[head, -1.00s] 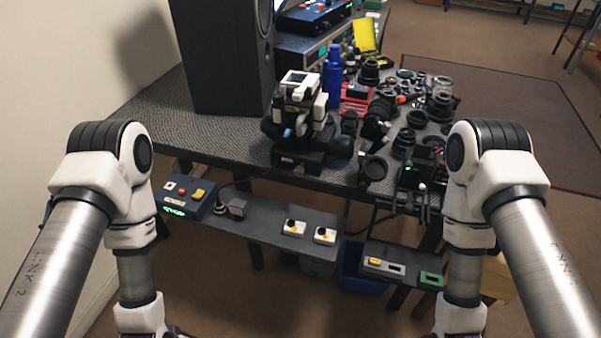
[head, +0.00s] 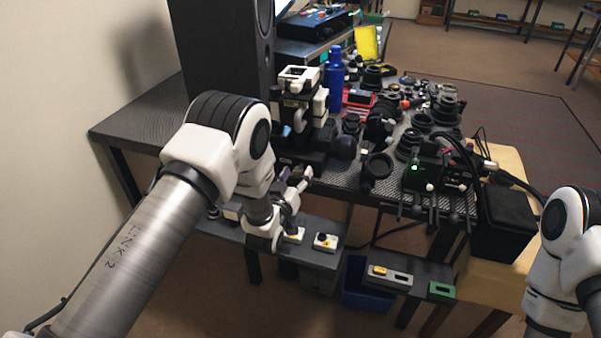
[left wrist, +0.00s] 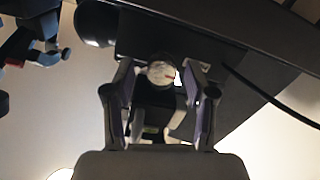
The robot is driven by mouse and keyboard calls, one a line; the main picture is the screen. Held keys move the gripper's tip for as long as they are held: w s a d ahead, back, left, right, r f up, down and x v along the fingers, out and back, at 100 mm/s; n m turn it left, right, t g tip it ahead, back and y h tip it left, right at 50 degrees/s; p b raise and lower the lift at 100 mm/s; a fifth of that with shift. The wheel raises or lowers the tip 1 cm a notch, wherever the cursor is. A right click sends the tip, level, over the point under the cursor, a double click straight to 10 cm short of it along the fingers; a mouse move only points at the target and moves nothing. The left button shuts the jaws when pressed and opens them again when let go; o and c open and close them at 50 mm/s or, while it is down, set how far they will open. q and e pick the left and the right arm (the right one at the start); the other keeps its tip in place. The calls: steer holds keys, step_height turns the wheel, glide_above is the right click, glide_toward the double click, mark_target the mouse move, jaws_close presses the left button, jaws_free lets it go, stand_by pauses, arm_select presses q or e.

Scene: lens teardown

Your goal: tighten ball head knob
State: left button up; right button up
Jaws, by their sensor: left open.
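A black-and-white ball head assembly (head: 302,112) stands upright at the front edge of the dark table, with a pale open frame on top. A dark round part (head: 343,146) sticks out low on its right side; I cannot tell whether it is the knob. My left gripper (head: 297,180) is open, just below and in front of the assembly's base. In the left wrist view its two fingers (left wrist: 157,68) stand apart, with a round whitish piece (left wrist: 158,74) showing between them, apparently untouched. My right gripper is outside the frame; only part of that arm shows.
A lower shelf holds white switch boxes (head: 325,241). A blue bin (head: 364,280) stands below. The table's left end (head: 140,125) is clear.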

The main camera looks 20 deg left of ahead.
arm_select(q)
steer(key=shift+w, duration=0.95)
steer(key=shift+s, duration=0.1)
jaws_close()
steer(key=shift+f+m, duration=0.1)
steer(key=shift+m, duration=0.4)
steer(key=m+b, duration=0.1)
steer(key=m, duration=0.2)
steer(key=shift+m+b, duration=0.3)
steer(key=shift+m, duration=0.1)
steer(key=m+b, duration=0.1)
steer(key=m, duration=0.3)
steer(key=shift+d, duration=0.1)
steer(key=m+b, duration=0.1)
steer(key=m, duration=0.4)
steer(key=shift+f+b, duration=0.1)
steer(key=shift+b, duration=0.2)
steer(key=m+b, duration=0.1)
steer(key=m, duration=0.3)
